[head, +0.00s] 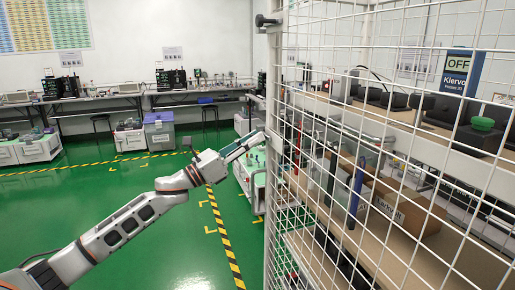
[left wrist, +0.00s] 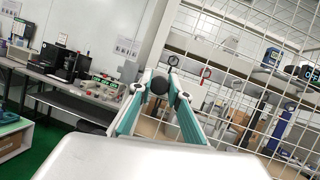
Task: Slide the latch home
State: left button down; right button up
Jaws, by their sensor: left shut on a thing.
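The wire-mesh cage (head: 279,110) stands at the right, with a white post at its near left edge. My left gripper (head: 258,138) reaches from the left to that post, at about mid-height in the head view. In the left wrist view the teal fingers of my left gripper (left wrist: 165,88) are closed in around a dark round knob (left wrist: 160,85), which appears to be the latch handle. The rest of the latch is hidden by the fingers and too small to make out. A dark fitting (head: 266,20) sticks out from the post higher up. My right gripper is not in view.
Inside the cage are shelves with a cardboard box (head: 408,208), a blue upright tester (head: 356,185) and an OFF sign (head: 459,72). Benches (head: 200,97) with equipment line the back wall.

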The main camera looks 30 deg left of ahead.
pick_arm(q)
jog(key=shift+w+a+r, duration=0.1)
jog(key=shift+a+r, duration=0.05)
jog(key=shift+a, duration=0.1)
jog(key=c, duration=1.9)
grip_release()
jog(key=shift+w, duration=0.1)
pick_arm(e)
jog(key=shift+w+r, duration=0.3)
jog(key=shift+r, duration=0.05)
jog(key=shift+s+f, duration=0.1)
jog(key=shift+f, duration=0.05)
pick_arm(q)
jog(key=v, duration=1.2)
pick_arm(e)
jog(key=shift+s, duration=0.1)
